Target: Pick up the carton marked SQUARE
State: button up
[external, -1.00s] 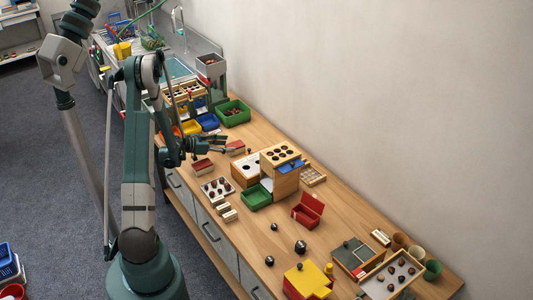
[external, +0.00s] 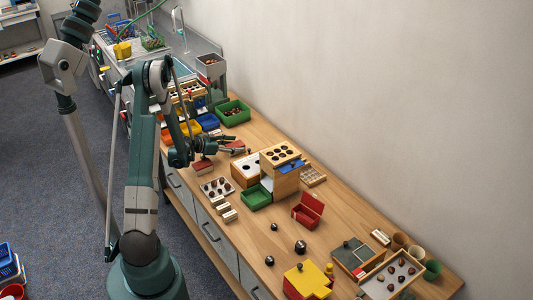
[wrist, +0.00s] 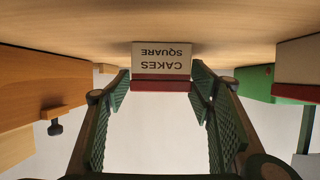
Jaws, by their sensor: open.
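The carton marked SQUARE (wrist: 161,60) appears upside down in the wrist view, with a white face reading "CAKES SQUARE" and a dark red band. My gripper (wrist: 160,95) is open, with its green ridged fingers on either side of the line to this carton. The carton sits at the far end of the finger gap, near the tips. I cannot tell whether it is between the pads or just beyond them. In the external view, my gripper (external: 232,144) is low over the bench by a red-topped carton (external: 238,151), which it partly hides.
Another white and red carton (wrist: 299,72) stands at the right in the wrist view, near a green bin (wrist: 290,92). A wooden box with a knob (wrist: 55,128) is at the left. Another red-topped carton (external: 203,167) lies below my gripper in the external view.

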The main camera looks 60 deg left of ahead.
aim_at(234, 145)
jog(key=shift+c, duration=0.7)
jog(key=c, duration=0.9)
jog(key=shift+r, duration=0.1)
jog(key=shift+r+p, duration=1.25)
jog(key=shift+r, duration=3.7)
